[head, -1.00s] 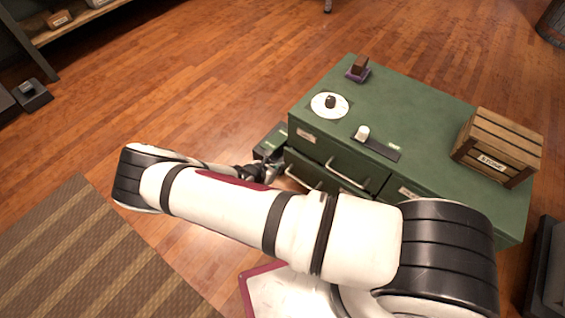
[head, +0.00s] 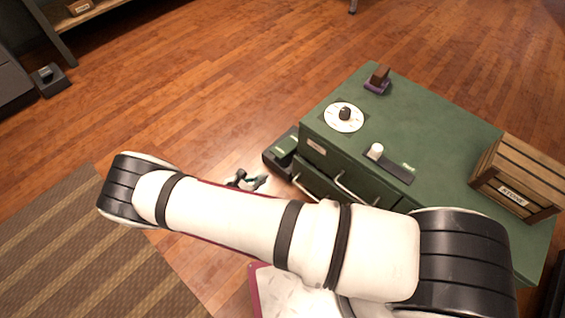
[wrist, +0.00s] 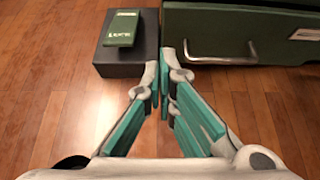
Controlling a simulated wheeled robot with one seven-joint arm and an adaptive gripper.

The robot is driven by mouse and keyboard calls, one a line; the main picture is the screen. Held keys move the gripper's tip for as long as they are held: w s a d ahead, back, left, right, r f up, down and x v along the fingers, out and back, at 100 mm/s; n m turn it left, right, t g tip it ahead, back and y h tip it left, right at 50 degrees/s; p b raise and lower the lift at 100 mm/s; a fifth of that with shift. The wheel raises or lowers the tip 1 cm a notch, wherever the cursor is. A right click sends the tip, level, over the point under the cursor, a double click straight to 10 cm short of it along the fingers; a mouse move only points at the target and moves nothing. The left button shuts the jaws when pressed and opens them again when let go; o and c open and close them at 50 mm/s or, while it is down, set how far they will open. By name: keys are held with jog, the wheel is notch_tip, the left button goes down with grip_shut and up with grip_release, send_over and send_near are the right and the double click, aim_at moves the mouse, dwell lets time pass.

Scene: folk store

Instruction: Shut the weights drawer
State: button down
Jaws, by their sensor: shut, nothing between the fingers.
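The green cabinet (head: 425,135) stands to the right in the head view, with drawer fronts on its near-left side. A lower drawer handle (head: 303,190) sits farther out than the upper handle (head: 352,190). The wrist view shows one dark green drawer front (wrist: 280,35) with a metal handle (wrist: 222,58) at upper right. I cannot read which drawer is the weights drawer. My gripper (head: 252,181) is shut and empty, left of the handles in the head view. In the wrist view its fingertips (wrist: 163,70) meet just left of the handle. My arm hides the lower cabinet.
A dark box (wrist: 130,61) with a green labelled item (wrist: 119,29) on it stands left of the drawer front. A round white dial (head: 343,118) and a wooden crate (head: 520,178) are on the cabinet top. The wooden floor (head: 200,100) to the left is clear.

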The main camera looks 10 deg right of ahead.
jog(key=r+b+x, duration=0.1)
jog(key=b+x, duration=0.4)
jog(key=x, duration=0.8)
jog(key=shift+w+d+r, duration=0.35)
jog(key=shift+w+d, duration=0.05)
jog(key=shift+d, duration=0.1)
